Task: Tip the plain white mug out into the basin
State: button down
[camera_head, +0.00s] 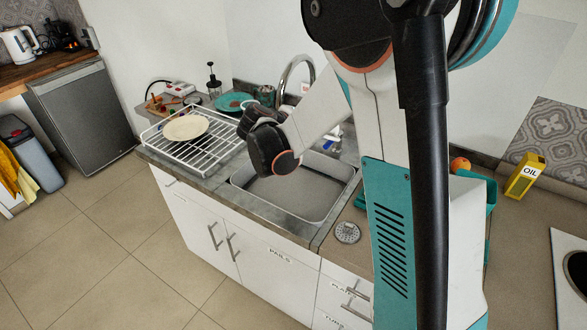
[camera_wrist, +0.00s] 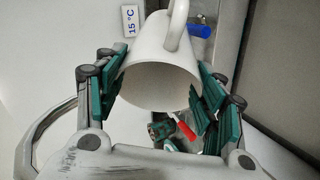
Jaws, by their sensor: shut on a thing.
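The plain white mug (camera_wrist: 158,62) is held between the green-padded fingers of my gripper (camera_wrist: 155,85) in the wrist view. Its handle is at the top of that picture and its open mouth faces down the picture, toward the camera. The part of the inside that shows is plain and pale; I cannot tell whether anything is in it, nor its exact tilt. The basin (camera_head: 325,212) is sunk in the counter in the head view, with a bare grey floor. The mug and my fingers are hidden behind my arm in the head view.
A tap (camera_head: 290,72) curves up behind the basin. Left of the basin is a white wire rack (camera_head: 205,150) with a cream plate (camera_head: 186,128). A round grey item (camera_head: 347,232) lies on the front counter. A yellow oil tin (camera_head: 525,175) stands at right.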

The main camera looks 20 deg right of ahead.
jog(key=shift+d+r+m+g+y+p, duration=0.15)
jog(key=shift+d+r+y+p, duration=0.1)
jog(key=shift+r+y+p, duration=0.6)
jog(key=shift+d+r+m+g+y+p, duration=0.15)
jog(key=shift+d+r+y+p, duration=0.25)
jog(key=shift+p, duration=0.8)
jog(key=shift+d+r+y+p, duration=0.2)
jog(key=shift+y+p, duration=0.45)
jog(key=shift+w+d+r+m+y+p, duration=0.1)
jog(key=shift+d+r+m+y+p, duration=0.1)
jog(key=shift+d+y+p, duration=0.25)
jog(key=shift+d+r+m+y+p, duration=0.2)
jog(key=shift+d+y+p, duration=0.15)
jog(key=shift+d, duration=0.05)
jog(key=shift+d+f+g+y, duration=0.3)
jog(key=shift+d+f+y, duration=0.05)
jog(key=shift+d+y, duration=0.5)
jog(key=shift+w+d+r+m+y+p, duration=0.1)
jog(key=shift+d+r+m+y+p, duration=0.15)
jog(key=shift+d+y, duration=0.35)
jog(key=shift+w+d+r+m+y+p, duration=0.1)
jog(key=shift+d+r+m+y+p, duration=0.15)
jog(key=shift+d+y, duration=0.25)
jog(key=shift+d+f+y, duration=0.25)
jog(key=shift+d+f, duration=0.05)
jog(key=shift+d+f+y+b, duration=0.3)
jog(key=shift+d+y, duration=0.2)
jog(key=shift+y, duration=0.1)
